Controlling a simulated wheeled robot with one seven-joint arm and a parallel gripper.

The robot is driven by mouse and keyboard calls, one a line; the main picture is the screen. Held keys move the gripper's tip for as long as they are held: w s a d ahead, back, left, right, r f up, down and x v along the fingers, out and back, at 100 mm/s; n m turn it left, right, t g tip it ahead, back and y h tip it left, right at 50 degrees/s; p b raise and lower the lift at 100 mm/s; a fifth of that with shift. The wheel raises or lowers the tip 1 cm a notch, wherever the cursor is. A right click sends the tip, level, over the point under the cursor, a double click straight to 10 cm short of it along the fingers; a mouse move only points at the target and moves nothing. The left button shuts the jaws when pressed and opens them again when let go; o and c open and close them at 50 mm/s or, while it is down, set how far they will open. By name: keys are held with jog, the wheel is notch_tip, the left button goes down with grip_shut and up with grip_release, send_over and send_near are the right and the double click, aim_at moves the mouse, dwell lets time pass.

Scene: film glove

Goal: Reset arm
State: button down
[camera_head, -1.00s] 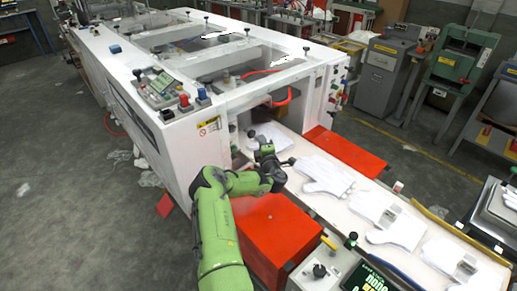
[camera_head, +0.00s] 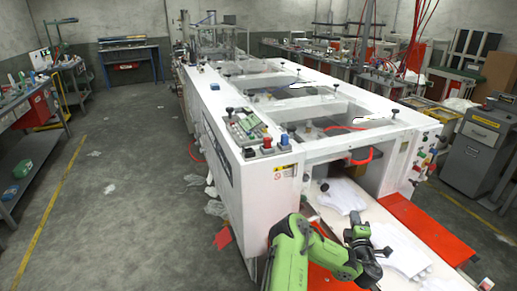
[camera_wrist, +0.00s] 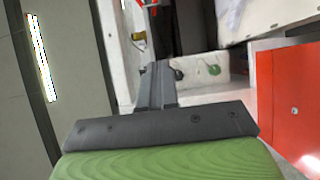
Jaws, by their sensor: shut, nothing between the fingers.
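My gripper (camera_head: 360,222) is at the end of my green arm, at the bottom right of the head view. It is above the white conveyor bed at the mouth of the large white machine (camera_head: 235,165). In the wrist view my gripper (camera_wrist: 160,68) has its dark fingers together with nothing between them. White gloves (camera_head: 400,248) lie flat on the conveyor just right of my gripper. Another white glove (camera_head: 340,196) lies further in, under the machine's opening.
A red panel (camera_head: 430,228) runs along the conveyor's right side; a red surface also shows in the wrist view (camera_wrist: 290,105). A grey cabinet (camera_head: 475,150) stands at the right. Workbenches (camera_head: 38,150) line the left.

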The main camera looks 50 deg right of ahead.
jog(key=w+a+r+m+g, duration=0.4)
jog(key=w+r+m+g, duration=0.1)
jog(key=w+r+m, duration=0.7)
jog(key=w+a+r+t+y, duration=0.1)
jog(key=w+a+r+y, duration=0.2)
jog(key=a, duration=0.5)
jog(key=w+a+r+t+y, duration=0.1)
jog(key=w+a+y, duration=0.1)
jog(key=w+a, duration=0.4)
jog(key=w+a+r+t+y, duration=0.1)
jog(key=w+a+r+y, duration=0.15)
jog(key=a, duration=0.65)
jog(key=s+a+r+n+y, duration=0.1)
jog(key=s+a+y, duration=0.15)
jog(key=a, duration=0.75)
jog(key=s+a+r+n+y, duration=0.1)
jog(key=a+n+y, duration=0.15)
jog(key=a, duration=0.85)
jog(key=s+a+n+g+y, duration=0.1)
jog(key=s+a+n+y, duration=0.1)
jog(key=s+a, duration=0.8)
jog(key=shift+s+a+f+n+y, duration=0.15)
jog(key=shift+s+f+n+y, duration=0.2)
jog(key=shift+s+y, duration=0.3)
